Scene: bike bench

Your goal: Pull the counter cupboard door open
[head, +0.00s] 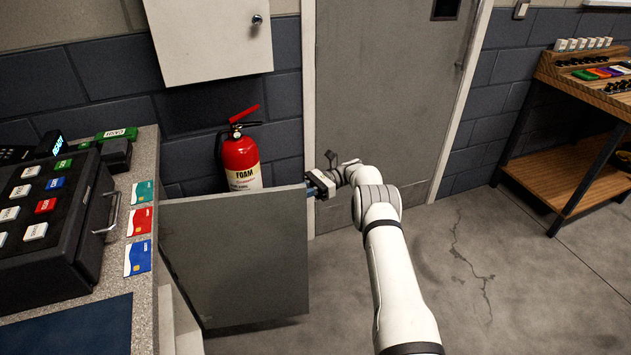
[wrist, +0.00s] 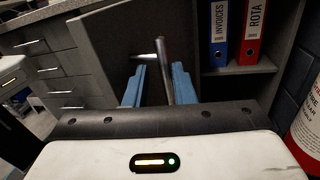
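The counter cupboard door (head: 240,255) is a plain grey panel that stands swung well out from the counter in the head view. Its dark face (wrist: 110,40) fills the middle of the wrist view. My gripper (head: 310,190) is at the door's free upper edge. In the wrist view its blue fingers (wrist: 160,82) stand on either side of the metal bar handle (wrist: 164,75). A gap shows between the left finger and the handle; the handle is close to the right finger. The open cupboard shows shelves (wrist: 238,69) with a blue INVOICES binder (wrist: 220,35) and a red ROTA binder (wrist: 255,35).
A red fire extinguisher (head: 240,158) stands behind the door, by the wall. The counter (head: 145,165) carries a button panel (head: 45,215) and several cards. A wooden shelf bench (head: 570,165) is at the far right. The floor (head: 490,270) right of my arm is clear.

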